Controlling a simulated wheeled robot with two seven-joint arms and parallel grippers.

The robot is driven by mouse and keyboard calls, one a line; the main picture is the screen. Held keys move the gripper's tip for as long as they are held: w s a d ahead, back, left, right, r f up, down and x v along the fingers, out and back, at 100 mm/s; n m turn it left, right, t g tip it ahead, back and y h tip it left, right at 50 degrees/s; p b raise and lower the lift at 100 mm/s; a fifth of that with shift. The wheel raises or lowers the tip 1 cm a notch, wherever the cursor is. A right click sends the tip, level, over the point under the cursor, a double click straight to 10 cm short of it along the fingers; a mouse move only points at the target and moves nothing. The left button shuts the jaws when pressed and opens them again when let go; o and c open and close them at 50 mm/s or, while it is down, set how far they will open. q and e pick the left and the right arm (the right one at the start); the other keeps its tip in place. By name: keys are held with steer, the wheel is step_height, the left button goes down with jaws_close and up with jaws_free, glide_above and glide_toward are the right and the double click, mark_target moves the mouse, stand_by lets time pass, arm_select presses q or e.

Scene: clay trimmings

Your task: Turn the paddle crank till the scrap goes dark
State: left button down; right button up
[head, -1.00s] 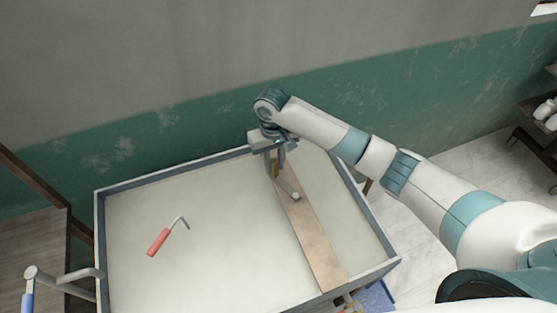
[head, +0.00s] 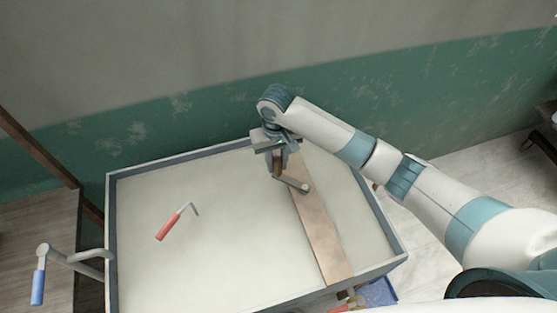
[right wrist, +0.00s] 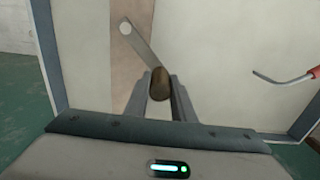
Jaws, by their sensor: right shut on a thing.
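The paddle crank's flat grey arm (head: 291,183) sits on a brown board (head: 322,235) that spans the tub. Its brown upright grip (right wrist: 160,84) is between the fingers of my right gripper (head: 278,168), which is shut on it. In the head view the arm runs from the grip rightward and slightly down to its round pivot. In the right wrist view the arm (right wrist: 140,45) runs up and left from the grip. The scrap (head: 200,260) fills the tub as a smooth, pale grey-beige surface. My left gripper is not in view.
The tub has a grey rim (head: 112,240). A bent rod with a red handle (head: 168,227) is over the pale surface at left. A blue-handled crank (head: 38,287) stands outside the left wall. A blue container (head: 379,291) is below the front right.

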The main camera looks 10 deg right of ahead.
steer(key=shift+s+a, duration=0.1)
steer(key=s, duration=0.1)
steer(key=s+a, duration=0.1)
steer(key=s, duration=0.1)
steer(key=shift+s+a, duration=0.2)
steer(key=shift+a, duration=0.05)
steer(key=shift+s, duration=0.1)
steer(key=s, duration=0.3)
steer(key=shift+s, duration=0.35)
stand_by(0.4)
